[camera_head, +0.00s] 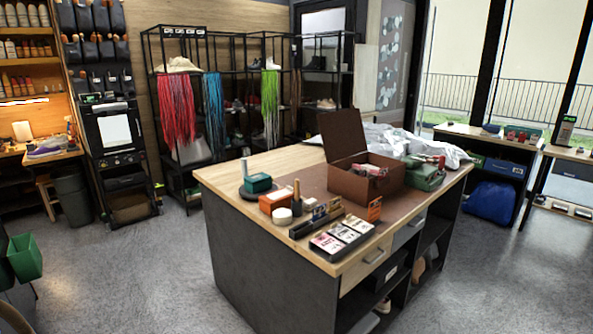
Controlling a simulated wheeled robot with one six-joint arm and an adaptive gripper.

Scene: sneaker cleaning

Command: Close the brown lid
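A brown box (350,186) stands on the wooden worktable's brown mat, in the middle of the head view. Its brown lid (342,134) is open and stands up, tilted, at the back left of the box. Small items, one of them reddish, show at the box's opening; the rest of its inside is hidden by the front wall. My gripper is not in view.
The worktable (228,178) also holds a green case (425,178) right of the box, crumpled pale sheeting behind it, and an orange box (272,202), brushes and a card tray (342,236) in front. Grey floor (150,270) is clear left of the table.

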